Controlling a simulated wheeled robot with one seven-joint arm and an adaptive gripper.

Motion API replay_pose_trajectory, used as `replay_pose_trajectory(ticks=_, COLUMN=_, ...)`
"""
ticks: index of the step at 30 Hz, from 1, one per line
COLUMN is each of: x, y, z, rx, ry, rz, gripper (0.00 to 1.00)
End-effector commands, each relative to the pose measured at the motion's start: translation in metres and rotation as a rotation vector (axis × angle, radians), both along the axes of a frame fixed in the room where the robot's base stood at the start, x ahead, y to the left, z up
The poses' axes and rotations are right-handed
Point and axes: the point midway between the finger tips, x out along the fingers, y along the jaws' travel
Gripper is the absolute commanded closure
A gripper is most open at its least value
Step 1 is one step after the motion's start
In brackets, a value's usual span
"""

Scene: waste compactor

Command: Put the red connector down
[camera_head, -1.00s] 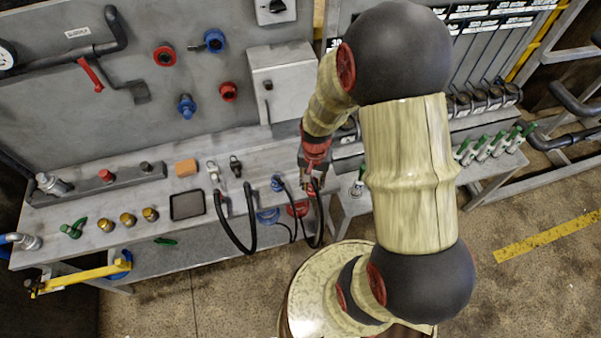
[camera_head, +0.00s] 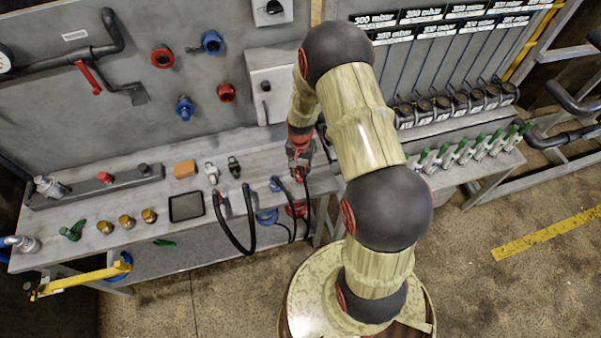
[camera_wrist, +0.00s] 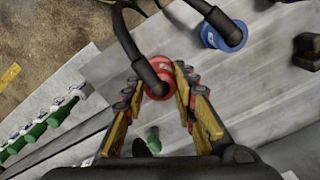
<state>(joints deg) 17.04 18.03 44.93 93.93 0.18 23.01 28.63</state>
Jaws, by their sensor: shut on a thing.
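My gripper (camera_wrist: 160,90) is shut on the red connector (camera_wrist: 163,68) in the wrist view. The connector is a round red piece with a black hose running up from it, between my yellow and black fingers. A grey bench surface shows below it in that view; I cannot tell whether the connector touches it. In the head view my gripper (camera_head: 303,172) is over the right end of the grey bench (camera_head: 100,205), and the connector is hidden there. A blue connector (camera_wrist: 222,34) with a black hose is beside it, apart from my fingers; it also shows in the head view (camera_head: 275,184).
Black hose loops (camera_head: 232,245) hang over the bench's front edge. An orange block (camera_head: 184,168), a black tray (camera_head: 186,207) and brass fittings (camera_head: 127,222) are farther left. Green-handled valves (camera_head: 460,152) stand on the right bench. A grey box (camera_head: 271,88) is on the wall behind.

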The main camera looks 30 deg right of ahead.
Motion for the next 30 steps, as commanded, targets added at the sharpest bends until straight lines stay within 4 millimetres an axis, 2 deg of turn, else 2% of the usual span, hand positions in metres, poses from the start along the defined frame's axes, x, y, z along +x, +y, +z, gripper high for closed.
replay_pose_trajectory(ticks=1, x=-0.002, y=0.001, z=-0.01, rx=0.001, ry=0.004, rz=0.0, gripper=0.99)
replay_pose_trajectory(ticks=4, x=-0.002, y=0.0, z=-0.019, rx=0.001, ry=0.003, rz=0.0, gripper=0.99)
replay_pose_trajectory(ticks=14, x=-0.001, y=0.0, z=-0.022, rx=0.001, ry=0.002, rz=0.0, gripper=0.99)
replay_pose_trajectory(ticks=15, x=-0.001, y=0.0, z=-0.023, rx=0.001, ry=0.002, rz=0.0, gripper=0.72)
replay_pose_trajectory(ticks=24, x=-0.002, y=0.0, z=-0.022, rx=0.001, ry=0.002, rz=0.0, gripper=0.55)
replay_pose_trajectory(ticks=30, x=-0.002, y=0.0, z=-0.022, rx=0.001, ry=0.002, rz=0.0, gripper=0.54)
